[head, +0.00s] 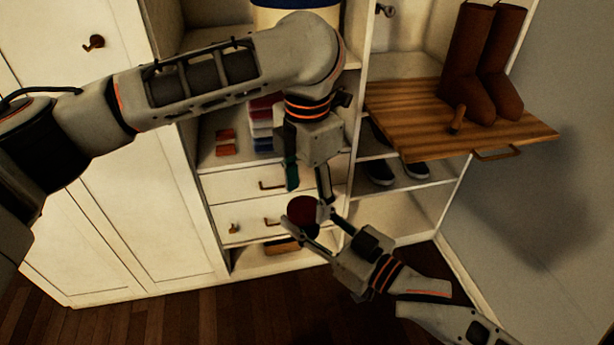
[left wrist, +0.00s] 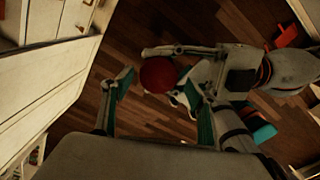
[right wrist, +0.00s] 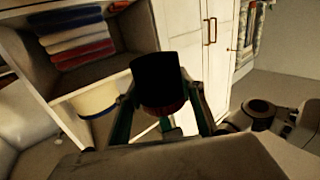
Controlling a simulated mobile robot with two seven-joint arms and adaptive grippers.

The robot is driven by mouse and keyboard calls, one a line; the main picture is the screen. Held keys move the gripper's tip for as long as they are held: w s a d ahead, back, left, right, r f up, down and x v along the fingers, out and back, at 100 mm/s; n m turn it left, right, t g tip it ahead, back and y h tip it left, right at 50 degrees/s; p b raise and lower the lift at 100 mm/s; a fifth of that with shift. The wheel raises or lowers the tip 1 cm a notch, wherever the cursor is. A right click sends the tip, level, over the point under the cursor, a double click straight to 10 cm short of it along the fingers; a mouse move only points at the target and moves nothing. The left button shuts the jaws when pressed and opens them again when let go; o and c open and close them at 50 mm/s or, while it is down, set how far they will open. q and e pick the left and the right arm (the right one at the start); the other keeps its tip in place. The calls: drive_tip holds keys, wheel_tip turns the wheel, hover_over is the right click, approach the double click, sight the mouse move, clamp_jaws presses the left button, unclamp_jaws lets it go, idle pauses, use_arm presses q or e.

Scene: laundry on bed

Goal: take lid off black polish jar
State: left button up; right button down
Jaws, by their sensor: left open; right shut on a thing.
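The polish jar has a dark red round lid (head: 302,210) and a black body (right wrist: 157,75). The lid sits on the jar and faces up toward my left gripper; the left wrist view shows its round red top (left wrist: 158,74). My right gripper (head: 308,216) is shut on the jar and holds it in the air in front of the drawers. My left gripper (head: 308,180) is open and points down just above the jar. In the left wrist view the lid lies beyond and between the left fingers, apart from them. The right wrist view appears upside down.
A wardrobe with white doors (head: 130,205) and drawers (head: 225,188) stands behind. A wooden pull-out board (head: 400,108) with brown boots (head: 470,65) and a brush (head: 457,120) juts out at right. Folded clothes (right wrist: 78,38) lie on a shelf.

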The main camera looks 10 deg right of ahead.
use_arm(q)
drive_tip(key=shift+f, duration=1.1)
